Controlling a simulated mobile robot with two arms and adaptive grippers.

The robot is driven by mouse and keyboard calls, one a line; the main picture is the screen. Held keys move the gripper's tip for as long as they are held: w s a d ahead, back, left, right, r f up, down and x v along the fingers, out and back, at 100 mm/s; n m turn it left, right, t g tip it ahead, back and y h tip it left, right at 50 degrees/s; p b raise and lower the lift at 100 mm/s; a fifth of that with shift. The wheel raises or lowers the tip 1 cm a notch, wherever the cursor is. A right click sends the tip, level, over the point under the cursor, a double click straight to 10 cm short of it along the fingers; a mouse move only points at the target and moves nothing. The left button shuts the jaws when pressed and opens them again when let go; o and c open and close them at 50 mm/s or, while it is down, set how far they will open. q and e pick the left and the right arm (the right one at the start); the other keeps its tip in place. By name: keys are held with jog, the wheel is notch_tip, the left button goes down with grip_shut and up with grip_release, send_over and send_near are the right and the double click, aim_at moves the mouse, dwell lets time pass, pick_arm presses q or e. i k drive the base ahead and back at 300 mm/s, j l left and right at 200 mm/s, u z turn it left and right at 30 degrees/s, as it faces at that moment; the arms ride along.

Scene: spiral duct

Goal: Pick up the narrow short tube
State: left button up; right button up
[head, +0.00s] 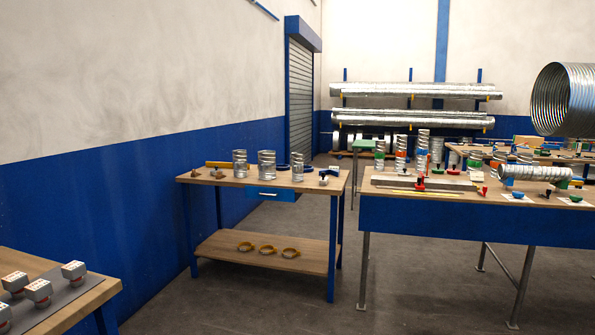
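Three short clear-grey spiral tubes stand upright in a row on the small wooden workbench (215,177) in the middle of the head view. The right one (297,167) looks the narrowest and shortest. The middle one (266,165) looks the widest, and the left one (240,165) is slightly slimmer than it. They are some distance away, so exact sizes are hard to tell. Neither of my grippers is in view.
A larger blue-sided workbench (470,222) with upright tubes and tools stands at the right. A bench corner with grey-and-red devices (38,292) is at the lower left. Yellow rings (267,249) lie on the small bench's lower shelf. The floor (230,310) in front is clear.

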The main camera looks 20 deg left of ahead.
aim_at(296, 157)
jog(key=i+j, duration=0.85)
jog(key=j, duration=0.25)
jog(key=i+j, duration=0.25)
jog(key=i, duration=0.25)
jog(key=i+j, duration=0.2)
jog(key=i, duration=0.3)
jog(key=i+j, duration=0.25)
jog(key=i, duration=0.3)
jog(key=i+j, duration=0.25)
jog(key=i, duration=0.25)
jog(key=i+j, duration=0.85)
jog(key=j+u, duration=0.1)
jog(key=j, duration=1.9)
